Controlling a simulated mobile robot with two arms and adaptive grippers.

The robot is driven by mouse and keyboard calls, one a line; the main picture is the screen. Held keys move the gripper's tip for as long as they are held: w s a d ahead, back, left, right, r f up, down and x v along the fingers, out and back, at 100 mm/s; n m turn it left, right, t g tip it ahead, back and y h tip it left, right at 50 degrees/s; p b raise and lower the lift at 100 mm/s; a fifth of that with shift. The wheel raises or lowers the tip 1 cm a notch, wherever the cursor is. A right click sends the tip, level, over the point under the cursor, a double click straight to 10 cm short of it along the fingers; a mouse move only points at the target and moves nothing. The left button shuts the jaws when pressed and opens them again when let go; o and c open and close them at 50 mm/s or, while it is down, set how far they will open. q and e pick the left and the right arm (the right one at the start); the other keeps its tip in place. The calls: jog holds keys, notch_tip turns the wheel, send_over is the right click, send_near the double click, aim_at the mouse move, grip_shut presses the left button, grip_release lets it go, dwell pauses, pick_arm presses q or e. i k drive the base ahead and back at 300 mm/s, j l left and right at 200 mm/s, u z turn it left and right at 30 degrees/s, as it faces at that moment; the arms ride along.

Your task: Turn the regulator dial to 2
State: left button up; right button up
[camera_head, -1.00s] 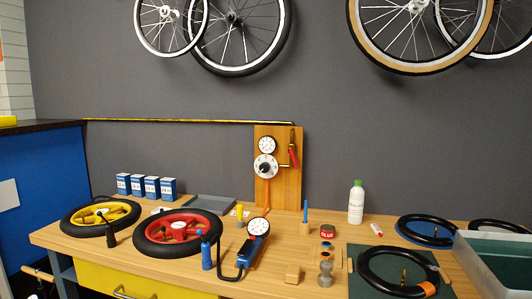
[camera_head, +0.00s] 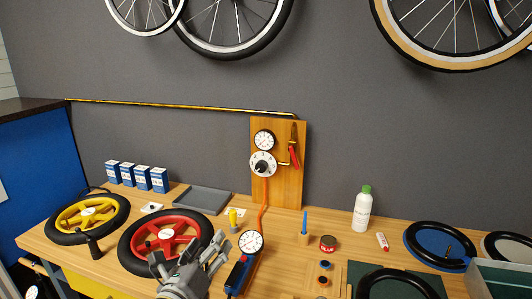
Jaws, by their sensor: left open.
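The regulator dial (camera_head: 263,164) is a white round face with a dark knob, on an upright wooden board (camera_head: 289,185) against the wall. A pressure gauge (camera_head: 264,140) sits just above it, and a red-handled lever (camera_head: 294,156) is to its right. The number the dial points to is too small to read. My left gripper (camera_head: 207,249) is open and empty, low in the view, in front of the red-hubbed wheel and well below the dial. My right gripper is not in view.
A red-hubbed wheel (camera_head: 140,242) and a yellow-hubbed wheel (camera_head: 62,234) lie on the bench at left. A blue inflator with gauge (camera_head: 238,272) lies right beside my left gripper. An orange hose (camera_head: 262,207) hangs below the dial. A white bottle (camera_head: 362,210) stands to the right.

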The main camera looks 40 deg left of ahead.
aim_at(261, 167)
jog(key=i+j, duration=0.2)
jog(key=i, duration=0.2)
jog(key=i+j, duration=0.25)
jog(key=i, duration=0.15)
